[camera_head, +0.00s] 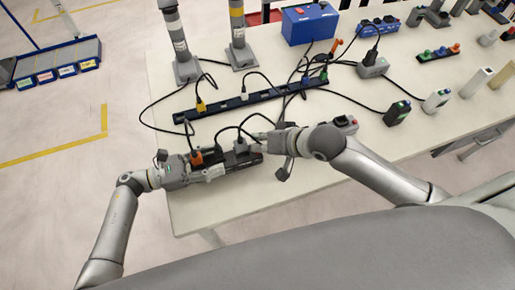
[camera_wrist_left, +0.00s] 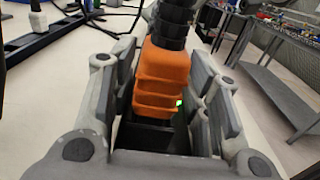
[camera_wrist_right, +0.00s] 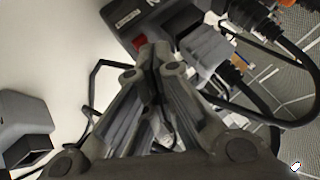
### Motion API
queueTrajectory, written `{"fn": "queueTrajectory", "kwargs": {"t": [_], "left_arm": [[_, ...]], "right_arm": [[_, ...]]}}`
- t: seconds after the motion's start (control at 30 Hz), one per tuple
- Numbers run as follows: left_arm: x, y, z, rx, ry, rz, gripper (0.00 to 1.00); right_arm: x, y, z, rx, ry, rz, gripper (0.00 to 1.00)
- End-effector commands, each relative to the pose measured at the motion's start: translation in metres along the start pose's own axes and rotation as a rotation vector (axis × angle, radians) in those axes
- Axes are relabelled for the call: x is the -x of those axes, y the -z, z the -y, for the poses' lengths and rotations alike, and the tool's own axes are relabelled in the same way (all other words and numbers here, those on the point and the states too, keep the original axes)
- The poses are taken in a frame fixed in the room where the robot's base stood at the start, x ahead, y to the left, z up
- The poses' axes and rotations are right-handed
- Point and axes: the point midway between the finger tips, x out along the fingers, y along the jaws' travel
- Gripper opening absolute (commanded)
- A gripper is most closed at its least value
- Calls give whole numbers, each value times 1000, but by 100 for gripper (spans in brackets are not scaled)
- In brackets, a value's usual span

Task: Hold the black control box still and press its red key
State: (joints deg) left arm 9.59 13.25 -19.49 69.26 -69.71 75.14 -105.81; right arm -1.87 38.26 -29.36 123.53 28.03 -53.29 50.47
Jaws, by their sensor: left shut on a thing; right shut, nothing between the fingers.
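The black control box (camera_head: 240,160) lies near the table's front left edge, with an orange plug (camera_head: 196,158) and a grey plug (camera_head: 240,146) on it. My left gripper (camera_head: 208,172) is shut around the box's left end; in the left wrist view, the box (camera_wrist_left: 150,136) sits between the fingers, under the orange plug (camera_wrist_left: 160,78). A green light shows beside that plug. In the right wrist view, the red key (camera_wrist_right: 140,41) is on the box (camera_wrist_right: 172,18), just beyond the shut, empty fingertips of my right gripper (camera_wrist_right: 153,62). Whether they touch it cannot be told.
A long power strip (camera_head: 250,98) with trailing cables lies behind the box. A blue box (camera_head: 310,22), two posts (camera_head: 238,35) and several small devices stand farther back and right. A small grey device with red (camera_head: 345,123) is right of my right gripper. The table's front edge is close.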

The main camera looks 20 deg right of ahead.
Motion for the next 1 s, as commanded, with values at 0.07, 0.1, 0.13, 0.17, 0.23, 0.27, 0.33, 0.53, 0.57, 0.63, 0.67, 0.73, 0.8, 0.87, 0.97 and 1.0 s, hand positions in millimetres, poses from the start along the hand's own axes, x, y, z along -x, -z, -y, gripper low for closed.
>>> {"fn": "queueTrajectory", "kwargs": {"t": [0.07,0.1,0.13,0.17,0.23,0.27,0.33,0.53,0.57,0.63,0.67,0.73,0.8,0.87,0.97,1.0], "left_arm": [[0,0,0,1,1,0,14],[0,0,0,1,1,0,14],[0,0,0,1,1,0,14],[0,0,0,1,1,0,14],[0,0,0,1,1,0,14],[0,0,0,1,1,0,14],[0,0,0,1,1,0,14],[0,0,0,1,1,0,14],[0,0,0,1,1,0,14],[0,0,0,1,1,0,14],[0,0,0,1,1,0,14],[0,0,0,1,0,0,14],[0,0,0,1,0,0,14],[0,0,0,1,0,0,14],[0,0,0,1,0,0,14],[0,0,0,1,0,0,14]], "right_arm": [[1,0,0,0,-1,2,0],[2,1,1,0,-1,2,0],[3,2,2,0,-2,2,0],[4,2,2,0,-2,2,0],[7,5,4,0,-1,1,0],[8,6,6,0,-1,1,0],[11,7,7,1,-1,1,0],[12,8,8,0,-2,2,0],[12,8,8,0,-1,2,0],[12,8,8,0,-1,1,0],[12,9,8,0,-1,1,0],[14,10,9,0,0,0,0],[17,12,12,1,1,-1,0],[21,16,15,1,1,-1,0],[28,21,20,1,1,-2,0],[31,23,22,1,1,-3,0]]}}
